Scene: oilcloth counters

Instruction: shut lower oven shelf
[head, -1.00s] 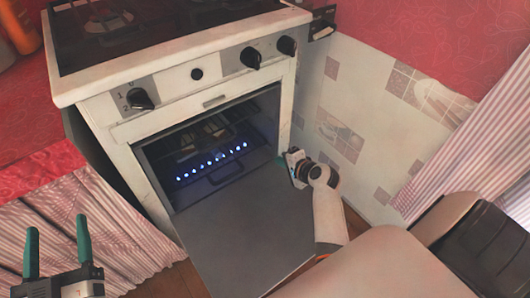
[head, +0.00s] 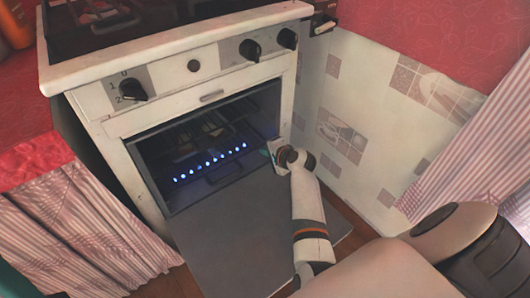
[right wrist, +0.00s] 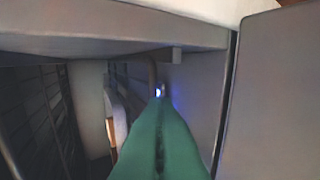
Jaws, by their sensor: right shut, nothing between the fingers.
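The white oven (head: 110,93) stands with its grey door (head: 250,232) folded down, open. Inside the dark cavity, a dark wire rack (head: 222,176) shows low down, near a row of blue lights; whether it is the lower shelf, and how far it sticks out, I cannot tell. My right gripper (head: 270,151) is at the right side of the oven opening, above the open door. Its green fingers (right wrist: 160,105) are together and empty in the right wrist view, pointing inside, with a blue light just past the tips. My left gripper is not in view.
Black knobs (head: 132,89) line the front panel above the opening. A tiled wall (head: 345,125) stands close on the right. A striped curtain (head: 85,225) hangs on the left under the red counter (head: 25,140).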

